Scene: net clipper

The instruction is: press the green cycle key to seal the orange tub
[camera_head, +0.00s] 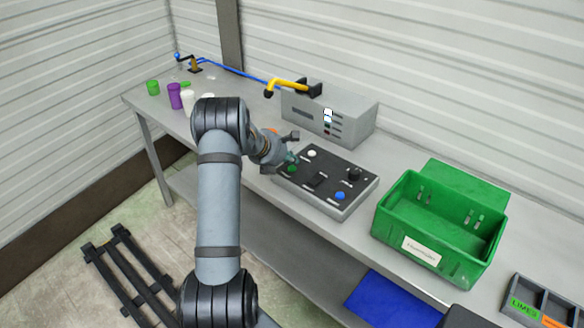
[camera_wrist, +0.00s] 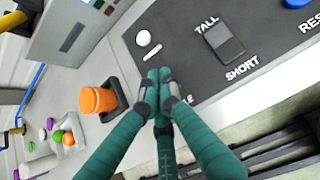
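The green cycle key (camera_head: 291,169) sits at the near left of the dark control panel (camera_head: 330,192). My gripper (camera_head: 292,157) is right at that key, over the panel's left end. In the wrist view its teal fingers (camera_wrist: 159,76) are closed together with nothing between them; they hide the key, and only the end of its label shows. Whether the tips touch the key, I cannot tell. The orange tub (camera_wrist: 97,101) stands upright in a dark holder (camera_wrist: 118,96) beside the panel; in the head view only a sliver of orange (camera_head: 272,130) shows behind my arm.
The panel also has a white button (camera_head: 312,153), a TALL/SHORT rocker (camera_wrist: 223,40), a black knob (camera_head: 354,174) and a blue reset button (camera_head: 340,196). A grey machine box (camera_head: 355,118) stands behind; a green crate (camera_head: 400,250) is at right. Cups (camera_head: 174,96) stand far left.

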